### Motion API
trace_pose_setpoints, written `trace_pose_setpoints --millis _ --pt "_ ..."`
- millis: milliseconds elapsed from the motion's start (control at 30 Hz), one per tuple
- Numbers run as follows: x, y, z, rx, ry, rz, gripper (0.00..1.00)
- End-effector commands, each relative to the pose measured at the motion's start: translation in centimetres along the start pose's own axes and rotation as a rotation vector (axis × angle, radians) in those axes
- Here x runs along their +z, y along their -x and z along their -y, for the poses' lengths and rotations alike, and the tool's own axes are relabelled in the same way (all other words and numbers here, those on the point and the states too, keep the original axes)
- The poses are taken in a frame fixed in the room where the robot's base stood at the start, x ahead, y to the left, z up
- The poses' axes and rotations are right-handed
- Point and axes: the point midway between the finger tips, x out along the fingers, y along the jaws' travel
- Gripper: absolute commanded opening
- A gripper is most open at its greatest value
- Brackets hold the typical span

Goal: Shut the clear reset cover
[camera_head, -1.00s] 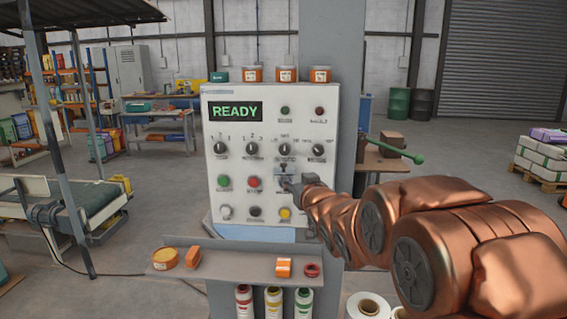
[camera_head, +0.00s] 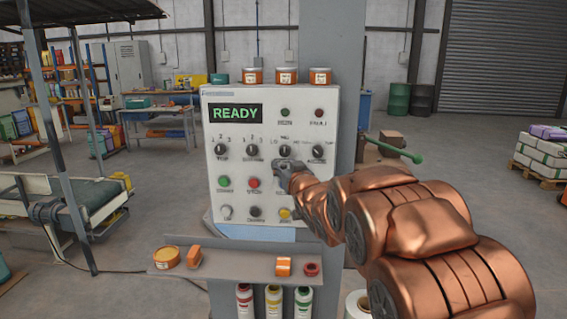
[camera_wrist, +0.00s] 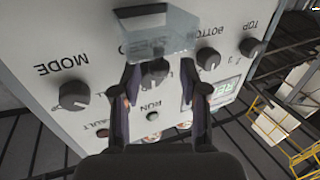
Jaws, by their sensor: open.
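The clear reset cover (camera_wrist: 158,34) is a see-through, box-like flap at the top of the wrist view. It appears to stand out from the panel, over a blurred label; its exact angle is hard to tell. My gripper (camera_wrist: 160,68) is open, its two dark fingers apart, with the tips at the cover's near edge; I cannot tell whether they touch it. A black knob shows between the fingers. In the head view my gripper (camera_head: 281,167) is in front of the panel, just below the middle-right knob, and largely hides the cover.
The grey control panel (camera_head: 215,165) shows READY on its display (camera_head: 236,113). Knobs and coloured buttons surround the cover closely. A shelf (camera_head: 235,268) with orange items juts out below. Orange tins (camera_head: 287,76) stand on top of the panel.

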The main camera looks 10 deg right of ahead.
Motion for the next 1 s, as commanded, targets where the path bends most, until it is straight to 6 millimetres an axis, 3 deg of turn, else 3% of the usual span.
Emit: trace_pose_setpoints --millis 200,500,900,1000 --pt "0.2 -1.5 0.0 0.000 -0.001 0.003 0.44" --pt "0.1 -1.6 0.0 0.000 -0.001 0.002 0.44" --pt "0.1 -1.6 0.0 0.000 -0.001 0.002 0.02" --pt "0.1 -1.6 0.0 0.000 -0.001 0.002 0.00"
